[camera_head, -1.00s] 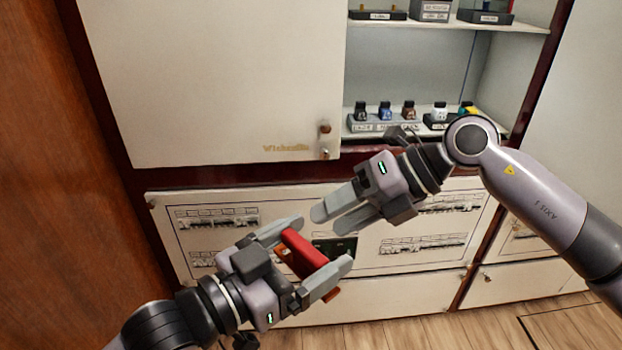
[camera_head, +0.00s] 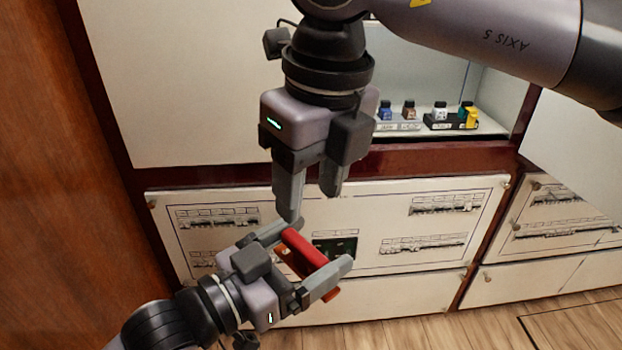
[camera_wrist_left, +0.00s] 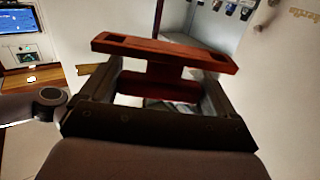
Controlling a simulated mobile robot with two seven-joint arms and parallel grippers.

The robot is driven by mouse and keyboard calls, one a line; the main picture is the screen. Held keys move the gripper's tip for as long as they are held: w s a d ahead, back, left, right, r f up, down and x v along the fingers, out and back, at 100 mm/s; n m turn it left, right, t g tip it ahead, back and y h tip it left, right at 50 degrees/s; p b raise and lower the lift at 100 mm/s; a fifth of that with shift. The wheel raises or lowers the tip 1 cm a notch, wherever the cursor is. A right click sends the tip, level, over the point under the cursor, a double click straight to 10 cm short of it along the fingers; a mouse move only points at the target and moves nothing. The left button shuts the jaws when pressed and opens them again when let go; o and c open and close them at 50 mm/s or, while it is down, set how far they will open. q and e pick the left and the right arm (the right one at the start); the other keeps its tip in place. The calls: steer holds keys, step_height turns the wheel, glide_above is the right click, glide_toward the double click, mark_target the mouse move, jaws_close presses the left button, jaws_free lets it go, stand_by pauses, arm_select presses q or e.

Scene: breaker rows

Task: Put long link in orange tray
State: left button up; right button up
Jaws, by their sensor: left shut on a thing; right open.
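My left gripper (camera_head: 318,248) is shut on a red piece (camera_head: 303,248) with orange-brown plates at its ends, held in front of the lower panel. In the left wrist view this red piece (camera_wrist_left: 165,50) spans between the fingers, its slotted plate across their tips. I cannot tell for sure whether it is the long link. My right gripper (camera_head: 310,203) is open and empty, pointing down just above the left gripper and the red piece, apparently apart from it. I cannot make out an orange tray in either view.
Wooden floor (camera_head: 480,325) is clear at the lower right.

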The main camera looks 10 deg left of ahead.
mark_target(303, 245)
steer(key=f, duration=0.4)
steer(key=a+f, duration=0.1)
steer(key=f, duration=0.2)
steer(key=w+f, duration=0.1)
steer(key=f, duration=0.3)
steer(key=shift+a+f, duration=0.2)
steer(key=shift+f, duration=0.1)
jaws_close()
arm_select(q)
steer(key=o, duration=0.9)
